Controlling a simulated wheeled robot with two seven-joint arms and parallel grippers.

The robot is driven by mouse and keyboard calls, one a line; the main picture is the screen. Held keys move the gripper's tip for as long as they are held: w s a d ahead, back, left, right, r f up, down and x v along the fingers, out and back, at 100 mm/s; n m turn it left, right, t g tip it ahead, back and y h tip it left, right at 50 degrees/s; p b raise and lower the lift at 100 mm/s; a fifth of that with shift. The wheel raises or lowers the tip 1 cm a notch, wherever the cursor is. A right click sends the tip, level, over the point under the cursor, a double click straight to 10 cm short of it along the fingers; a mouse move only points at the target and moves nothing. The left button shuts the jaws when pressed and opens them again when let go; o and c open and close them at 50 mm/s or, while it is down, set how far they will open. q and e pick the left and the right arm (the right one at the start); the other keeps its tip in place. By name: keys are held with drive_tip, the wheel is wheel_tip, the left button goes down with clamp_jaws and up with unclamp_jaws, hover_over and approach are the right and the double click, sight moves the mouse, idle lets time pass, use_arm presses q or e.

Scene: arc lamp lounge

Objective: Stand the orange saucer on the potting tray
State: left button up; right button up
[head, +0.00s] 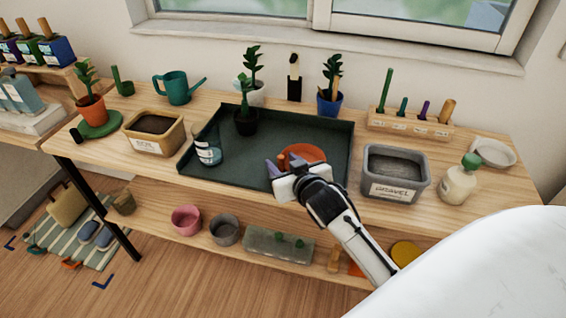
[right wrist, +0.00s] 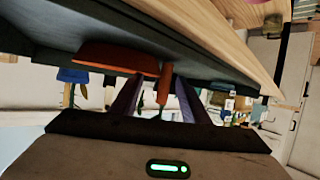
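The orange saucer (head: 303,153) lies flat on the dark green potting tray (head: 330,138), right of its middle, partly hidden by my right gripper. My right gripper (head: 281,165) is low over the tray's front part, with its purple fingertips apart just beside the saucer. In the right wrist view, the saucer (right wrist: 115,58) lies against the tray (right wrist: 60,40), beyond the two spread fingers of the gripper (right wrist: 155,98). A narrow orange piece shows between the fingers; I cannot tell what it is. My left gripper is not in view.
On the tray stand a dark potted plant (head: 245,122) and a white-and-teal jar (head: 208,152). A soil bin (head: 155,132) is left of the tray. A grey gravel bin (head: 395,172) and a cream bottle (head: 458,182) are at right. The tray's middle is clear.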

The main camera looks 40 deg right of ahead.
drive_tip(key=shift+s, duration=0.1)
drive_tip(key=v, duration=1.1)
drive_tip(key=s+a+f+n+g+y, duration=0.2)
drive_tip(key=s+a+f, duration=0.5)
drive_tip(key=f, duration=0.4)
drive_tip(key=s+a+f+n+g+y, duration=0.2)
drive_tip(key=s+a+f, duration=0.5)
drive_tip(key=f, duration=0.5)
drive_tip(key=shift+s+a+f+y, duration=0.3)
drive_tip(key=shift+s+y, duration=0.4)
drive_tip(key=shift+s, duration=0.2)
drive_tip(key=shift+r, duration=0.1)
